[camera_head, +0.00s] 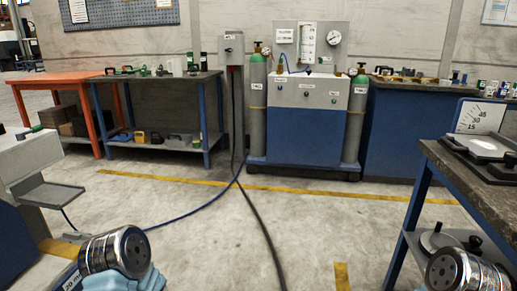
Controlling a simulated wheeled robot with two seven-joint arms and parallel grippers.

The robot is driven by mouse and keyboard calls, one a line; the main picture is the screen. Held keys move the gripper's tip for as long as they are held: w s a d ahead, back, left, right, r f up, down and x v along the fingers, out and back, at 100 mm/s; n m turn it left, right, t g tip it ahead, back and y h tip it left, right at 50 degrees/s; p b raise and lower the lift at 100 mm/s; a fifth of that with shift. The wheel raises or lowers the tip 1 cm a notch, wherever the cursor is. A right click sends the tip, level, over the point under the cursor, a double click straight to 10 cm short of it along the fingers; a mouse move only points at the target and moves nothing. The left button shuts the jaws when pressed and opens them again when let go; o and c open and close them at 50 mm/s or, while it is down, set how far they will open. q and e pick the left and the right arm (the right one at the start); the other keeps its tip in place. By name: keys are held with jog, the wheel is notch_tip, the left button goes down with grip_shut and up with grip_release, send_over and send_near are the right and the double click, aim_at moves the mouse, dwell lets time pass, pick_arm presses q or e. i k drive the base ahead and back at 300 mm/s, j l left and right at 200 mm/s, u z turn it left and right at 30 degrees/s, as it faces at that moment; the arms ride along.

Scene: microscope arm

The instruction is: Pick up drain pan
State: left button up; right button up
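I cannot pick out a drain pan with certainty. A pale round dish-like thing (479,145) sits on a dark base on top of the right bench. A flat round grey thing with a knob (440,242) lies on that bench's lower shelf, partly hidden at the lower right. Neither can be told to be the pan. Chrome and black rounded parts, which look like my arm links, show at the lower left and lower right. Neither of my grippers' fingertips is in view.
The right bench (467,176) stands close on the right. A grey machine (30,165) stands at the left edge. A gas-cylinder station (305,115) and a tool-laden bench (150,78) stand behind. Hoses (254,215) cross the concrete floor, which is otherwise largely clear in the middle.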

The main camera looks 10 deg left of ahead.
aim_at(178, 138)
jog(key=i+j+u, duration=0.3)
jog(key=i, duration=1.05)
jog(key=i+l+u, duration=0.3)
jog(key=i, duration=1.05)
jog(key=i+u, duration=0.1)
jog(key=i, duration=1.75)
jog(key=i+u, duration=0.15)
jog(key=i, duration=0.8)
jog(key=i+l, duration=0.15)
jog(key=i, duration=0.75)
jog(key=j+u, duration=0.05)
